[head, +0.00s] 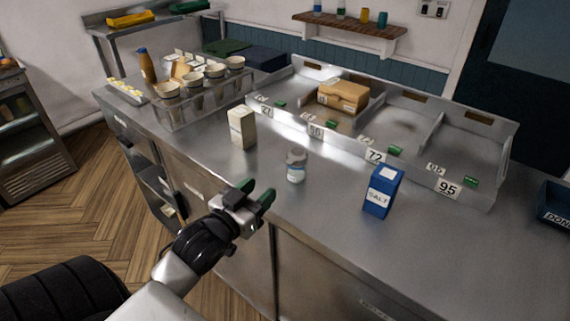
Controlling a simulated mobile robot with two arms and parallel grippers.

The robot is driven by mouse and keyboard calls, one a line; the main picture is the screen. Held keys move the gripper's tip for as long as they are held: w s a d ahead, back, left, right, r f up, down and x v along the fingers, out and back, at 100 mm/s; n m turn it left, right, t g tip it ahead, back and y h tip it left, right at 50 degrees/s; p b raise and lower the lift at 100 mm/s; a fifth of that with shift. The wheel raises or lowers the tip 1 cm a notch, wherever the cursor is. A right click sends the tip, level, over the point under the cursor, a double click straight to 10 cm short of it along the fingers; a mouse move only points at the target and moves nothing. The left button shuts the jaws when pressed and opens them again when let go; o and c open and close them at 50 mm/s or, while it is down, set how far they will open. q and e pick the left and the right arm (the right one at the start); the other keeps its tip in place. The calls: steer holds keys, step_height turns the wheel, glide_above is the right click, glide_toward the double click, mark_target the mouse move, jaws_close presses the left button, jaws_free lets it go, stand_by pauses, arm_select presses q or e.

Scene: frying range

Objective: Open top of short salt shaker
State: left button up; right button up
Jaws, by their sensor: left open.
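A short shaker (296,166) with a grey top and a pale label stands upright near the middle of the steel counter (330,232). I take it for the short salt shaker; whether its top is shut is too small to tell. My left gripper (256,192), with green fingertips, is open and empty. It is in front of the counter's near edge, to the lower left of the shaker and apart from it. My right gripper is not in view.
A blue salt box (381,191) stands right of the shaker, and a cream carton (242,128) stands to its left. Behind are numbered steel bays with a cardboard box (343,96). A rack with cups (196,83) is at the back left. The counter around the shaker is clear.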

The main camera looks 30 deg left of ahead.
mark_target(288, 163)
arm_select(q)
steer(key=w+p, duration=0.1)
steer(key=w, duration=0.7)
steer(key=shift+w+p, duration=0.3)
steer(key=shift+w, duration=0.1)
steer(key=shift+w+f, duration=0.1)
steer(key=shift+w, duration=0.65)
steer(key=shift+c, duration=0.3)
